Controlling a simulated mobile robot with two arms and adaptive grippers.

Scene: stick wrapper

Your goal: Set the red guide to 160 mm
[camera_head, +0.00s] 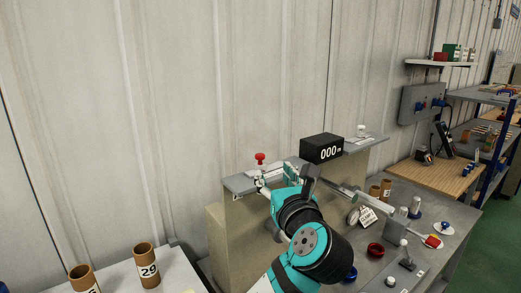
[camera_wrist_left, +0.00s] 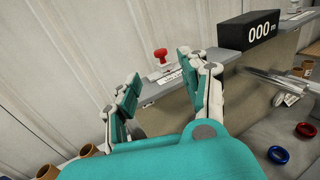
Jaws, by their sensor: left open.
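The red guide (camera_head: 260,158) is a small red knob at the left end of a grey rail (camera_head: 238,184) on the wrapper. In the left wrist view the red guide (camera_wrist_left: 160,55) stands upright beyond my fingertips, with a pale label in front of it. My left gripper (camera_head: 275,177) is open and empty near the rail's left end. In its wrist view the two fingers of the left gripper (camera_wrist_left: 158,78) are spread, with the knob between their lines and apart from them. A black display (camera_head: 322,149) reads 000. My right gripper is not in view.
Numbered brown tubes (camera_head: 147,265) stand on a white surface at lower left. Rollers, a red ring (camera_head: 375,250), a tag (camera_head: 367,217) and a red-tipped lever (camera_head: 433,241) are on the bench at right. A ribbed wall is close behind the rail.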

